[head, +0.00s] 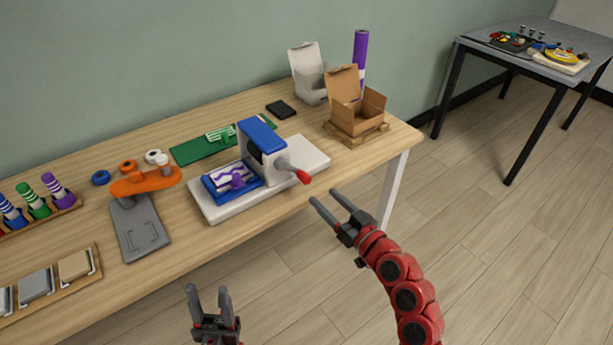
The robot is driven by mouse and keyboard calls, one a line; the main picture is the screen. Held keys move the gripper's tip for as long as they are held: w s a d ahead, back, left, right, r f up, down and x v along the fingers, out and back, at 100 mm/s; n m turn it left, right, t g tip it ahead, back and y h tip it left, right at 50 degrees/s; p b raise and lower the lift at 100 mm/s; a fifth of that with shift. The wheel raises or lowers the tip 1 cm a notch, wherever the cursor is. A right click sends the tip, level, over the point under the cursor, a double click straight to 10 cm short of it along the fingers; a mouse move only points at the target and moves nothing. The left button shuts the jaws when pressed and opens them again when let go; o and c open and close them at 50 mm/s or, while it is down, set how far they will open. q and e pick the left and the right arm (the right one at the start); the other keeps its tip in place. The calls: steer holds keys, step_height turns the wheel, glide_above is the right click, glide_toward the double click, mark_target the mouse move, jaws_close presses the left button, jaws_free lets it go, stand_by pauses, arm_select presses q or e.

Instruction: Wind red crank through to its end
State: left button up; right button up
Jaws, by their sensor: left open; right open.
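The red crank (303,177) is a red knob at the end of a grey arm. It sticks out from the front right side of a blue and white machine (262,138) on a white base plate (314,152). A blue tray (215,190) with a purple and white patterned piece (232,178) sits at the machine's left side. My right gripper (323,201) is open and empty, just right of and below the red knob, apart from it in the picture. My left gripper (208,292) is open and empty, low in front of the table's front edge.
An orange-topped grey tool (140,232) stands left of the machine. A green mat (190,149) lies behind it. An open cardboard box (365,111) on a small pallet stands near the table's right end. The floor in front is clear.

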mark_target(308, 181)
steer(key=x, duration=0.9)
steer(key=shift+p, duration=0.4)
jaws_close()
stand_by(0.8)
